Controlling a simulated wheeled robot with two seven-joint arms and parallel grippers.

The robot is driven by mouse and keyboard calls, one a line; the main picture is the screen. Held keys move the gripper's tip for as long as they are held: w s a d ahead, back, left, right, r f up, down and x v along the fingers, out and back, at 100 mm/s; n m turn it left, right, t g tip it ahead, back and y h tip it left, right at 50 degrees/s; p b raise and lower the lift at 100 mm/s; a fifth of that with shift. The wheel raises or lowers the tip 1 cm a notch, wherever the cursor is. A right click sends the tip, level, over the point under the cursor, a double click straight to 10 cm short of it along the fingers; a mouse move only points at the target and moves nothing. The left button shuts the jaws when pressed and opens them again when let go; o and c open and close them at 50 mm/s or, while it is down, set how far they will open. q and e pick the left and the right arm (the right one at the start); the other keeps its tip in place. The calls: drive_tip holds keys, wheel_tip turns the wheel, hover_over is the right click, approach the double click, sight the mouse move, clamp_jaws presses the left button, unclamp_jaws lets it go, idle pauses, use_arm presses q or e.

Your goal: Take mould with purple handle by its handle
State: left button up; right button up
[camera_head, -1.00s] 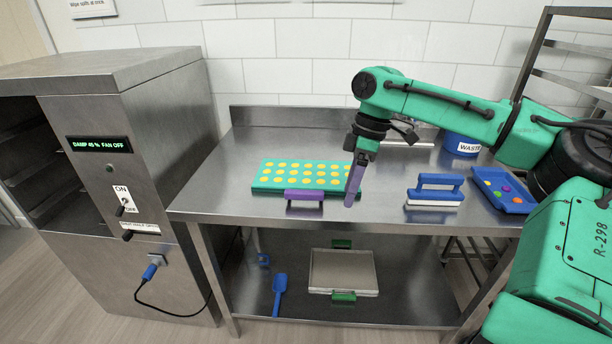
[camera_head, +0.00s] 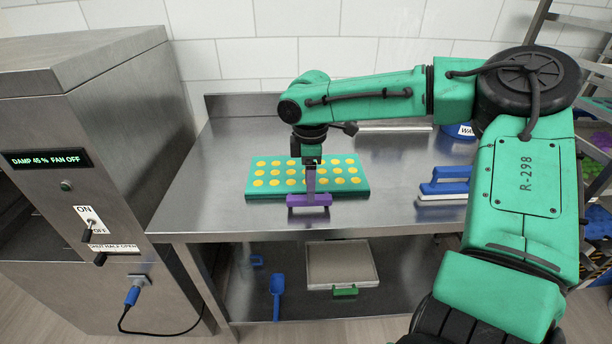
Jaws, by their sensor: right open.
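The mould (camera_head: 250,190) is a teal tray with rows of yellow round cavities, lying flat near the front of the steel table. Its purple handle (camera_head: 325,199) sticks out from its front side. My right gripper (camera_head: 310,190) points down over the front of the mould, its purple fingers at the handle. It is open; I cannot tell whether the fingers touch the handle. They hide part of the mould's middle and of the handle. My left gripper is out of view.
A blue-handled brush or scraper (camera_head: 445,188) stands to the right, partly behind my right arm. A blue waste bin (camera_head: 460,132) is at the back right. A steel cabinet (camera_head: 100,120) stands left. Below are a blue scoop (camera_head: 277,291) and a tray with a green handle (camera_head: 342,265).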

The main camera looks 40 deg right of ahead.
wheel_tip(320, 180, down, 4)
drive_tip(key=shift+f, duration=0.45)
drive_tip(key=shift+c, duration=0.6)
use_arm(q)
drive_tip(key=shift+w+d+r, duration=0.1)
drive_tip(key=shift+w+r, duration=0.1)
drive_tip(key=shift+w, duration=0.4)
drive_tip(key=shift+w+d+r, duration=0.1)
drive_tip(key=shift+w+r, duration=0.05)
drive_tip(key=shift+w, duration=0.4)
use_arm(e)
clamp_jaws()
drive_tip(key=shift+w+r, duration=0.1)
